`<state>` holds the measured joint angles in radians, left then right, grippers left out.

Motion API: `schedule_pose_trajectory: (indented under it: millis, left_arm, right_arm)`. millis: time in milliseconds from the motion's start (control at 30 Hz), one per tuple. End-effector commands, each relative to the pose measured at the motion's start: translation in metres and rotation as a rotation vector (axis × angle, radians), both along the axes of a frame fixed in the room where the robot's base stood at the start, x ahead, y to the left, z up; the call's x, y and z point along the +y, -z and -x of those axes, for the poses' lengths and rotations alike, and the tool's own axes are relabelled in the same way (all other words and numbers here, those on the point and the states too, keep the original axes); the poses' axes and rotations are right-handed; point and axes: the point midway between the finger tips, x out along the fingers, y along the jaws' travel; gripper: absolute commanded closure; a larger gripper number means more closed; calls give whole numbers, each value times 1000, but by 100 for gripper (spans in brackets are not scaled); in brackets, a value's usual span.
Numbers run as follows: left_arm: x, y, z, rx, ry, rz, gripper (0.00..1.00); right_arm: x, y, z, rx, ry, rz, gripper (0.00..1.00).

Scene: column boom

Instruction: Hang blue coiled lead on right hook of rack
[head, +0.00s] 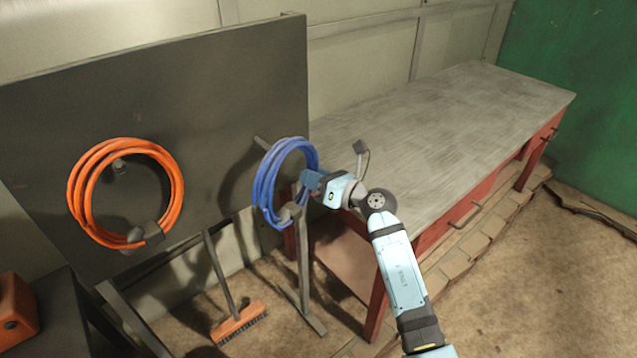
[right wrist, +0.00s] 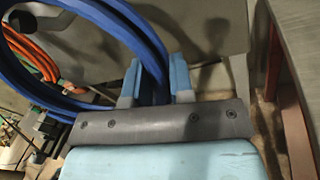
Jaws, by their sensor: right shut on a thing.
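The blue coiled lead (head: 268,185) is held upright in front of the right edge of the dark rack panel (head: 225,90). My right gripper (head: 308,182) comes from the right and is shut on the coil's right side. In the right wrist view the blue strands (right wrist: 110,35) pass between the fingers (right wrist: 154,85). A thin grey rod (head: 262,143), seemingly the right hook, shows at the coil's upper left. I cannot tell whether the coil is around it or only in front of it. A grey lump, seemingly a plug, shows at the coil's bottom. My left gripper is out of view.
An orange coiled lead (head: 82,190) hangs on the panel's left hook (head: 118,163). A grey-topped workbench (head: 450,120) with red legs stands close on the right. A broom (head: 238,322) stands below the panel. An orange box (head: 18,310) is at lower left.

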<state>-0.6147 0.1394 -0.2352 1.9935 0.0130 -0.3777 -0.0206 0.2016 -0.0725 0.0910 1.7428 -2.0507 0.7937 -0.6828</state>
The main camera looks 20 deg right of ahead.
Motion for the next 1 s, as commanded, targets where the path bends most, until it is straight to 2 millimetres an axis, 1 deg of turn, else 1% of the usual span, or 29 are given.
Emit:
schedule_pose_trajectory:
  millis: [800, 1000]
  left_arm:
    - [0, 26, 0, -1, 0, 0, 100]
    - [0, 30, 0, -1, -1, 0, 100]
  right_arm:
    - [17, 2, -45, -2, -1, -3, 100]
    - [19, 9, -52, -1, -1, -1, 100]
